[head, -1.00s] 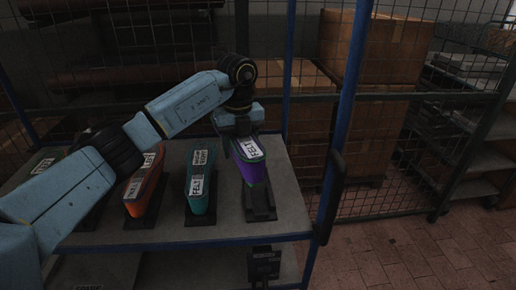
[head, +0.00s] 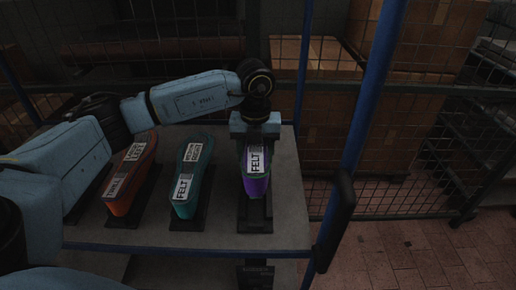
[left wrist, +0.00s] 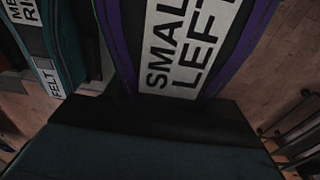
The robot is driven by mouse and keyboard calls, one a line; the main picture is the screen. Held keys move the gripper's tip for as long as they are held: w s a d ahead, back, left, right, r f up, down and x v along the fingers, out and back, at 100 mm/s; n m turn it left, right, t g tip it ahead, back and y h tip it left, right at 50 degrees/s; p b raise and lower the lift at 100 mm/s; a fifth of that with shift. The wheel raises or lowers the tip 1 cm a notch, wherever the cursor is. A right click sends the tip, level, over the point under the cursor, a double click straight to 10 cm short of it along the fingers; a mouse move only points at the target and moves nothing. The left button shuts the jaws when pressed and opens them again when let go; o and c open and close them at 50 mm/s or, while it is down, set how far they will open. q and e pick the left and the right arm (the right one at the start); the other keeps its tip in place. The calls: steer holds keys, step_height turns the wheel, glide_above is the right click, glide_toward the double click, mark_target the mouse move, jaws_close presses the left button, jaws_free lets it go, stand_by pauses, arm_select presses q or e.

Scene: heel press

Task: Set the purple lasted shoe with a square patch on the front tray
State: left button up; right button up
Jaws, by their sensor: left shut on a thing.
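The purple lasted shoe (head: 257,187) is at the right end of the grey shelf, with a white label reading FELT on top. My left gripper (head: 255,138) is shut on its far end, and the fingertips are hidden. The shoe is over a dark stand (head: 256,222); I cannot tell whether it touches it. In the left wrist view the shoe (left wrist: 242,48) shows a purple edge and a white label reading SMALL LEFT. No square patch can be made out. I cannot identify the front tray. My right gripper is not in view.
A teal shoe (head: 190,178) and an orange shoe (head: 131,175) stand on dark stands left of the purple one. A blue post (head: 368,110) with a black handle (head: 336,220) rises right of the shelf (head: 225,228). Wire mesh and cardboard boxes are behind. Brick floor is open at right.

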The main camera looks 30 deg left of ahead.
arm_select(q)
steer(key=shift+f, duration=0.4)
steer(key=shift+f+b, duration=0.35)
steer(key=shift+b, duration=0.1)
step_height(320, 180, down, 2)
steer(key=shift+w+f+b, duration=0.1)
steer(key=shift+b, duration=0.6)
steer(key=shift+f+b, duration=0.3)
steer(key=shift+f, duration=0.05)
step_height(320, 180, down, 2)
steer(key=shift+f+b, duration=0.1)
steer(key=shift+b, duration=0.6)
steer(key=shift+f+b, duration=0.45)
steer(key=shift+f, duration=0.2)
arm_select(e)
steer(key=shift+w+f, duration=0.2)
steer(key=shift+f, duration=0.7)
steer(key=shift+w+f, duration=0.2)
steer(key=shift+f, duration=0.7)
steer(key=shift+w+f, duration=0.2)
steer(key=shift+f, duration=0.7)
arm_select(q)
steer(key=shift+f+b, duration=0.5)
steer(key=shift+f, duration=0.25)
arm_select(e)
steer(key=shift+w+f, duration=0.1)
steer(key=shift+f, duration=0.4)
arm_select(q)
steer(key=o, duration=1.6)
